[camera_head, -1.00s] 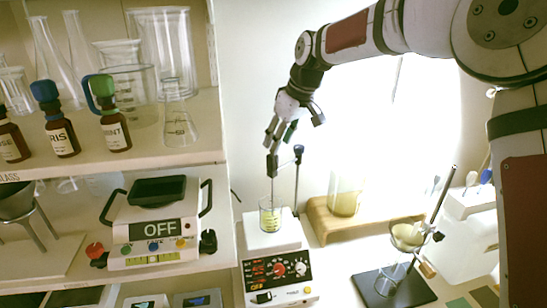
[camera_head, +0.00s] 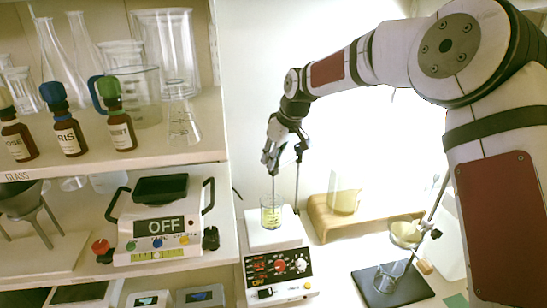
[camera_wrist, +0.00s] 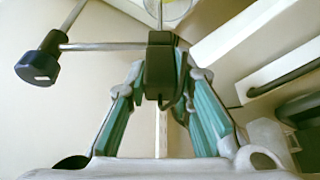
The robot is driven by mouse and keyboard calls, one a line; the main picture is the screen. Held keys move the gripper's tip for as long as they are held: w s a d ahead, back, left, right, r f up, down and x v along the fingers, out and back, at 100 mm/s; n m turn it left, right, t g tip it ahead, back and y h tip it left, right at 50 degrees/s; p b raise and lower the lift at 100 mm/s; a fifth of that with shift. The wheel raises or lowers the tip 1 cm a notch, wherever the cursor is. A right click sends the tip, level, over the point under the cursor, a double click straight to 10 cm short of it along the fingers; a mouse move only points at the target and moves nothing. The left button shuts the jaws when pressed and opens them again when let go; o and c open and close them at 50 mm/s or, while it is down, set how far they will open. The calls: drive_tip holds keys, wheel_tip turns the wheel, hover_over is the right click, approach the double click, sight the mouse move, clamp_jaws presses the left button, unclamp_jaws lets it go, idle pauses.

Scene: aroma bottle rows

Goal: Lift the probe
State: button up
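The probe is a thin metal rod with a black block at its top; the block (camera_wrist: 161,65) shows between my fingers in the wrist view. Its rod (camera_head: 273,189) hangs upright with its lower end inside a small glass beaker (camera_head: 270,216) holding yellowish liquid. My gripper (camera_head: 269,158) is above the beaker at the probe's top. It also shows in the wrist view (camera_wrist: 161,85), its teal-padded fingers closed in against both sides of the block.
The beaker stands on a white hotplate (camera_head: 273,234) with a control panel. A stand rod (camera_head: 298,180) rises close to the right of the gripper. A shelf (camera_head: 110,162) with bottles and glassware is left. A wooden block (camera_head: 322,220) and a black stand base (camera_head: 413,290) are right.

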clamp_jaws()
wheel_tip(320, 180, up, 10)
drive_tip(key=shift+w+r+b, duration=0.1)
drive_tip(key=shift+b, duration=0.75)
drive_tip(key=o, duration=0.8)
unclamp_jaws()
drive_tip(key=shift+c, duration=0.2)
drive_tip(key=shift+o, duration=0.6)
drive_tip(key=v, duration=0.5)
drive_tip(key=s+d, duration=0.8)
drive_tip(key=d, duration=0.1)
